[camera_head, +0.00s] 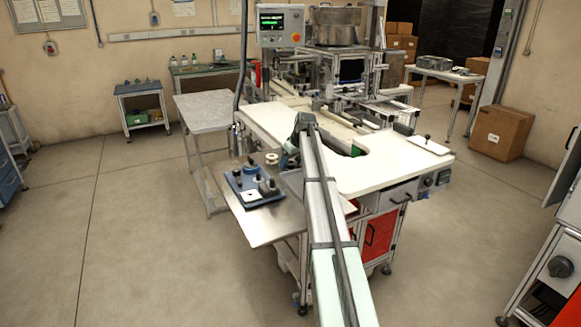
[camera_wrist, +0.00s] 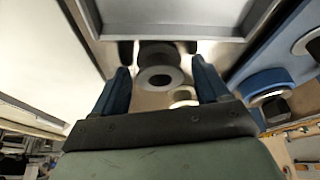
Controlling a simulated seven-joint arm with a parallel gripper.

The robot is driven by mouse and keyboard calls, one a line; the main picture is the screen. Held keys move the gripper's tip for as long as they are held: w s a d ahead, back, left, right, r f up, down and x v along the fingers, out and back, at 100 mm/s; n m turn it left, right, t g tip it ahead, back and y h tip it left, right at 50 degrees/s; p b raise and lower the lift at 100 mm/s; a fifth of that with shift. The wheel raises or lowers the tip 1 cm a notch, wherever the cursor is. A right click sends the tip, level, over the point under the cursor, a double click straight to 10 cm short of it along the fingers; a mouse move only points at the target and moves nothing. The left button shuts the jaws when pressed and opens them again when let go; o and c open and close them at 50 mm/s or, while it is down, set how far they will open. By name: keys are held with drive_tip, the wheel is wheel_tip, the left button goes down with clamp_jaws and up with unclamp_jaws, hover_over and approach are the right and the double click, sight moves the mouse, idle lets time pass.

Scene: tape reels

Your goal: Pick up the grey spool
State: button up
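A grey spool (camera_wrist: 160,79), a ring with a dark centre hole, shows between the fingers of my gripper (camera_wrist: 160,67) in the wrist view. The two blue fingers are spread, one on each side, with visible gaps to the spool. A darker round shape, perhaps its reflection or another reel, shows just beyond it. In the head view my gripper (camera_head: 284,160) is beside the right edge of the blue tray, partly hidden by my arm. I cannot pick out the grey spool there.
The blue tray (camera_wrist: 263,80) with grey-rimmed reels lies to the right in the wrist view. A pale ring (camera_wrist: 184,98) is partly hidden behind my gripper. A grey metal-rimmed bin or panel (camera_wrist: 172,37) is close beyond the fingertips. A white worktop (camera_head: 385,172) lies right of my arm.

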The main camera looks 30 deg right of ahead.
drive_tip(key=c, duration=0.9)
